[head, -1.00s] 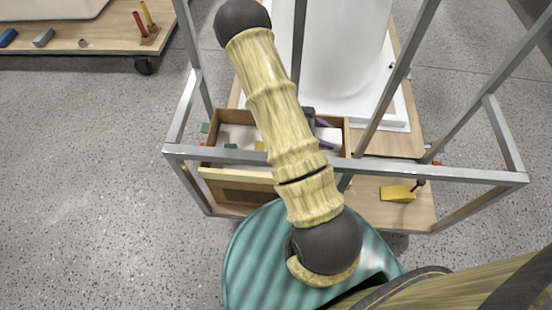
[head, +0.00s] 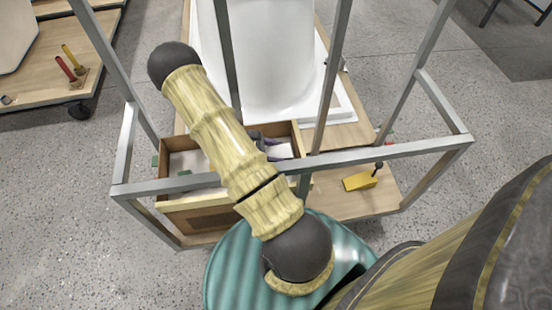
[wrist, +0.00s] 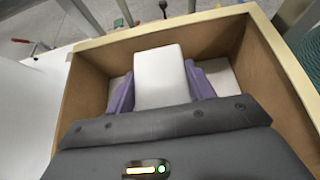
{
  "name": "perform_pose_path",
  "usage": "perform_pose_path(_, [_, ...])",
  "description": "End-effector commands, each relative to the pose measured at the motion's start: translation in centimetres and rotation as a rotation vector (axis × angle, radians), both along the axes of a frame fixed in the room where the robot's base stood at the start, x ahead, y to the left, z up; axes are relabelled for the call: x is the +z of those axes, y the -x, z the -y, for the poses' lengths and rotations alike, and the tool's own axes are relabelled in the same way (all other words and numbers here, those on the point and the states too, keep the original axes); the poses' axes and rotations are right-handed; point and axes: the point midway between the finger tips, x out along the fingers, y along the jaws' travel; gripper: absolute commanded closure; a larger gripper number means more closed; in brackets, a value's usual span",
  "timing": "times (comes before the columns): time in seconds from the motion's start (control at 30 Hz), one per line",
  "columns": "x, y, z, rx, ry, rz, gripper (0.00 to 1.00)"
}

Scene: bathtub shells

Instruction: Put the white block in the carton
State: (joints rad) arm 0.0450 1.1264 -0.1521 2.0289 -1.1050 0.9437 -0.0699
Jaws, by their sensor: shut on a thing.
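The white block (wrist: 162,75) is between the purple fingers of my gripper (wrist: 160,92) in the wrist view, and the gripper is shut on it. The block is over or inside the open brown carton (wrist: 88,95); I cannot tell how far above its floor. White patches show at the bottom of the carton on both sides of the fingers. In the head view the carton (head: 205,219) stands behind a grey metal frame. My arm crosses in front of it and hides part of it. A white piece (head: 281,150) and a bit of the dark gripper (head: 262,138) show at its right end.
The grey metal frame (head: 390,149) surrounds the carton, with upright bars close to my arm. A white tub shell (head: 275,60) stands behind. A yellow block with a dark knob (head: 360,181) lies on the wooden board to the right. Another wooden cart (head: 70,85) is at the left.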

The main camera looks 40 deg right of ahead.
Motion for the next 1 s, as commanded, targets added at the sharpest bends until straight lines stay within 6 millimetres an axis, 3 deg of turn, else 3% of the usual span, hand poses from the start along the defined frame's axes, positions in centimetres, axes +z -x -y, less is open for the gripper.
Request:
perform_pose_path(0.33, [-3.7,0.0,0.0,0.0,-0.001,-0.001,0.67])
perform_pose_path(0.77, [-4.1,0.0,0.0,0.0,0.0,0.0,0.67])
perform_pose_path(0.8, [-4.0,0.0,0.0,0.0,-0.001,0.001,0.39])
perform_pose_path(0.87, [-4.0,0.0,0.0,0.0,-0.001,0.001,0.27])
perform_pose_path(1.0, [-4.0,0.0,0.0,0.0,-0.001,0.001,0.24])
